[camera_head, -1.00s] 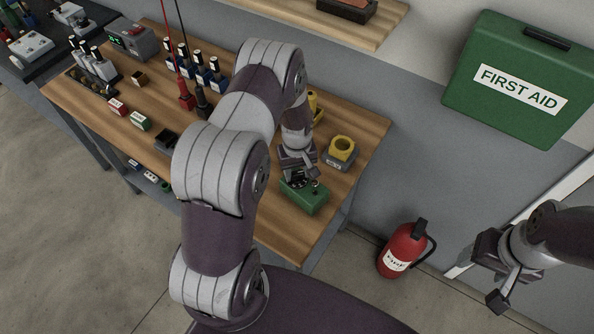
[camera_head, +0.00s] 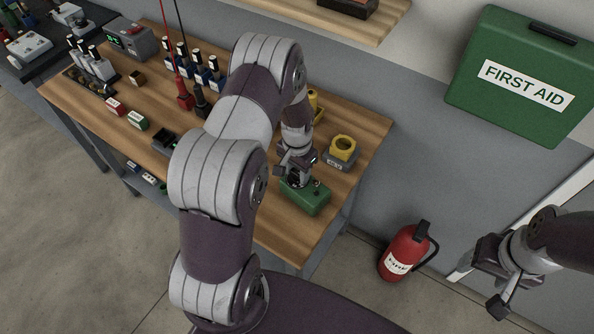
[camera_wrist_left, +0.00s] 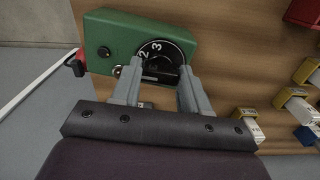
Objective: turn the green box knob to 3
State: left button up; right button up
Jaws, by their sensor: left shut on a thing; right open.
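The green box (camera_head: 308,197) lies on the wooden table near its front right corner. In the left wrist view the green box (camera_wrist_left: 112,35) fills the top left, with a black round knob dial (camera_wrist_left: 166,46) marked with white numerals; 2 and 3 are readable. My left gripper (camera_head: 296,178) reaches down onto the box. In the wrist view its two fingers (camera_wrist_left: 158,76) stand on either side of the knob, shut on it. The pointer mark and the rest of the dial are partly hidden. My right gripper (camera_head: 493,282) is open and empty, away from the table at right.
A grey block with a yellow ring (camera_head: 342,150) stands just behind the green box. Red and black probes (camera_head: 186,98) and several bottles stand further left. A fire extinguisher (camera_head: 404,252) stands on the floor right of the table (camera_head: 366,135).

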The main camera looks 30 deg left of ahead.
pick_arm(q)
jog(key=m, duration=0.3)
jog(key=shift+m+b, duration=0.3)
jog(key=shift+m, duration=0.1)
jog(key=m, duration=0.3)
jog(key=shift+m, duration=0.3)
jog(key=m+b, duration=0.1)
jog(key=m, duration=0.5)
jog(key=shift+m, duration=0.3)
jog(key=o, duration=1.1)
jog(key=shift+c, duration=0.2)
